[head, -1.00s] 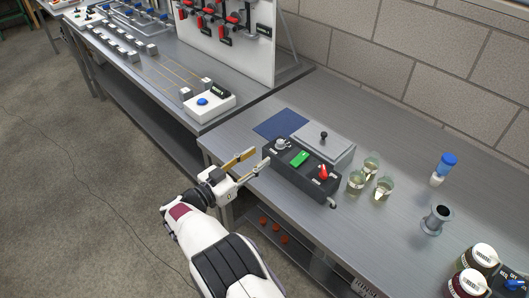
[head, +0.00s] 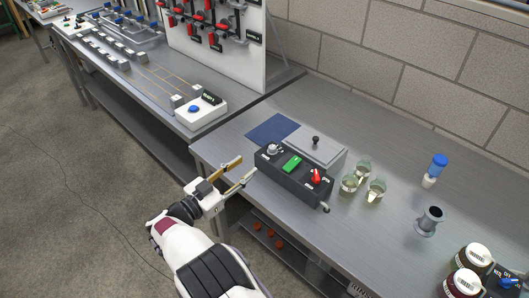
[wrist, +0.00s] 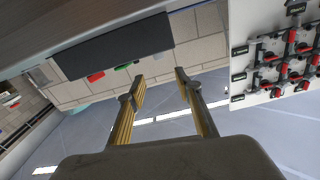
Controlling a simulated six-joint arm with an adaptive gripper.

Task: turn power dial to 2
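A dark control box (head: 284,178) stands near the front edge of the metal bench. On its top are a silver-grey dial (head: 274,149) at the left, a green rocker switch (head: 291,163) in the middle and a red knob (head: 315,177) at the right. The labels are too small to read, so I cannot tell the dial's setting. My gripper (head: 248,165) is open and empty, just left of the box and apart from it. In the wrist view the box (wrist: 115,50) appears beyond the open fingers (wrist: 160,85), with its controls partly hidden along its lower edge.
A grey lidded unit (head: 318,147) with a black knob sits behind the box. Glass beakers (head: 375,191) stand close to its right. A blue mat (head: 272,128) lies behind left.

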